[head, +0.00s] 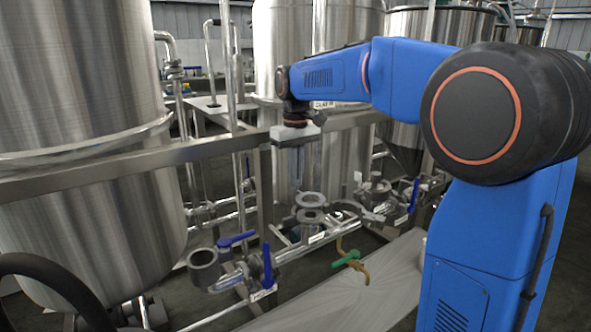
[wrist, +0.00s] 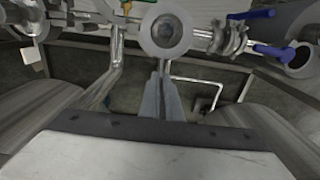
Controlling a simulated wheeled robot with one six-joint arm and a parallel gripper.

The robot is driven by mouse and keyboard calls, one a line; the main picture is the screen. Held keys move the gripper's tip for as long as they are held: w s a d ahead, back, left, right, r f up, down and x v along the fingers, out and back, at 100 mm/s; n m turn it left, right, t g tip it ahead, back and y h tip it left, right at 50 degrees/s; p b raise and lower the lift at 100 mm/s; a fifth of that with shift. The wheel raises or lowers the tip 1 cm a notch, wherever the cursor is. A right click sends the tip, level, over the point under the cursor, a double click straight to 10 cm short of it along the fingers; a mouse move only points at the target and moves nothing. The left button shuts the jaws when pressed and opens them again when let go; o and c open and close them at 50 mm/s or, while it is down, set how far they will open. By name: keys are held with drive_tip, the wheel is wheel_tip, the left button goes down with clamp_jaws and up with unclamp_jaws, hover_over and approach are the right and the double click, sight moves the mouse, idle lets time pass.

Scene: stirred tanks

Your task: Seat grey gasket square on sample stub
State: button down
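The grey gasket (head: 309,200) is a flat ring at the tips of my gripper (head: 298,188). It appears above the sample stub (head: 312,217), a round flanged pipe end on the low pipe run, with a gap visible between them. In the wrist view the gasket (wrist: 146,37) is face-on beyond my gripper (wrist: 163,78). The fingers are close together and seem to pinch a narrow tab at its near edge. Part of the stub shows through the gasket's hole, but I cannot tell how well the two are centred. The gasket hides most of the stub there.
An open-ended pipe (head: 204,270) and blue-handled valves (head: 237,239) stand left of the stub. An open clamp (head: 357,210) lies to its right, and a green handle (head: 346,259) is in front. A steel rail (head: 215,152) runs behind. Large tanks (head: 80,130) stand around.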

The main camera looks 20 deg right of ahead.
drive_tip(key=shift+f, duration=0.85)
drive_tip(key=shift+f, duration=1.55)
idle(1.0)
drive_tip(key=c, duration=1.9)
unclamp_jaws()
drive_tip(key=shift+r, duration=0.1)
wheel_tip(320, 180, up, 17)
drive_tip(key=shift+s+r, duration=0.1)
drive_tip(key=shift+s, duration=0.05)
drive_tip(key=s+d+f+m+t, duration=0.1)
drive_tip(key=s+d+f+t, duration=0.1)
drive_tip(key=s+f, duration=1.1)
drive_tip(key=s+d+f+m+t, duration=0.2)
drive_tip(key=s+d+f, duration=0.3)
drive_tip(key=s+f, duration=0.8)
drive_tip(key=s, duration=0.7)
drive_tip(key=shift+s+m+t, duration=0.15)
drive_tip(key=shift+m+t, duration=0.15)
drive_tip(key=shift+t, duration=0.1)
